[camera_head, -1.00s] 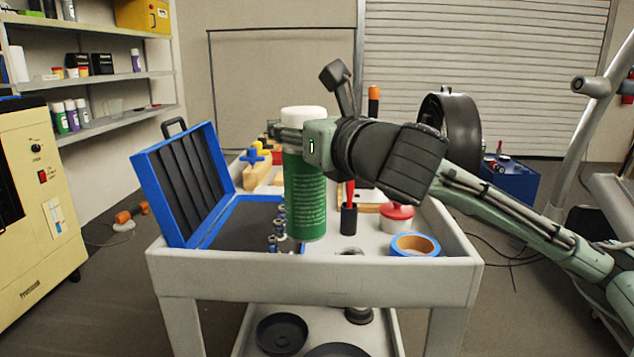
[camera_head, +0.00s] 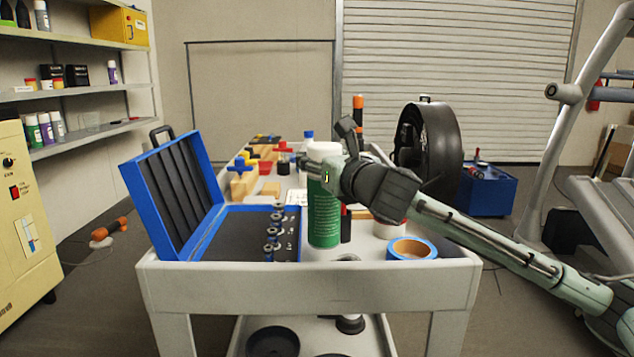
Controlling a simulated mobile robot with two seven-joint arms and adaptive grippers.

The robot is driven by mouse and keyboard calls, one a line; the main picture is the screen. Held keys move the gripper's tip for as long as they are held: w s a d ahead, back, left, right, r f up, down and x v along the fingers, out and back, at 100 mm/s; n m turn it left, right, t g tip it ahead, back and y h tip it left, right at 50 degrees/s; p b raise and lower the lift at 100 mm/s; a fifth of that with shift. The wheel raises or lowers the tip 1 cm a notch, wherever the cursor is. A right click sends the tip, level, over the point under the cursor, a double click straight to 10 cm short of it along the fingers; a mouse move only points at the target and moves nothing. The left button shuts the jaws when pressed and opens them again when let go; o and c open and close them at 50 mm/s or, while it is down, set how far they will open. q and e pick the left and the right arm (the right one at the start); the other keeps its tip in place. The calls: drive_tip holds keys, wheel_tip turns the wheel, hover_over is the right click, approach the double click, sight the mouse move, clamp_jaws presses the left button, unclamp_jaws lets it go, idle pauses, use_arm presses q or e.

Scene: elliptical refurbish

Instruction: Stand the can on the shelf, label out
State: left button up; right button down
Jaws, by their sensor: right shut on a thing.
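A green can (camera_head: 324,220) with a white cap is upright in my right gripper (camera_head: 318,162), which is shut on it near the top. Small pale print shows on the side of the can facing me. The can is over the grey cart (camera_head: 240,278); I cannot tell whether its base touches anything. The shelf unit (camera_head: 85,85) stands at the far left, with several cans and boxes on its boards. My left gripper is not in view.
An open blue case (camera_head: 185,185) with sockets lies on the cart, left of the can. A blue-rimmed tape roll (camera_head: 412,248) sits at the right. A black round wheel-like case (camera_head: 430,145) stands behind. A cream machine (camera_head: 25,210) is at left.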

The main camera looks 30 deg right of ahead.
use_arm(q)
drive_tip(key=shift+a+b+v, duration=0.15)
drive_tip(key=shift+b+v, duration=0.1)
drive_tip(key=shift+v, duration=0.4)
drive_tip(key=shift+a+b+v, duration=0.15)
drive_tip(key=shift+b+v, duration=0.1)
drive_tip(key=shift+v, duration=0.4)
use_arm(e)
drive_tip(key=shift+w+d+f, duration=0.1)
drive_tip(key=shift+f, duration=0.95)
drive_tip(key=shift+w+d+f, duration=0.1)
drive_tip(key=shift+f, duration=0.9)
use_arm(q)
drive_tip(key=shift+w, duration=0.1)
use_arm(e)
drive_tip(key=shift+f, duration=0.1)
drive_tip(key=shift+f, duration=0.1)
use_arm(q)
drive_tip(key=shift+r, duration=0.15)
use_arm(e)
drive_tip(key=c, duration=0.6)
unclamp_jaws()
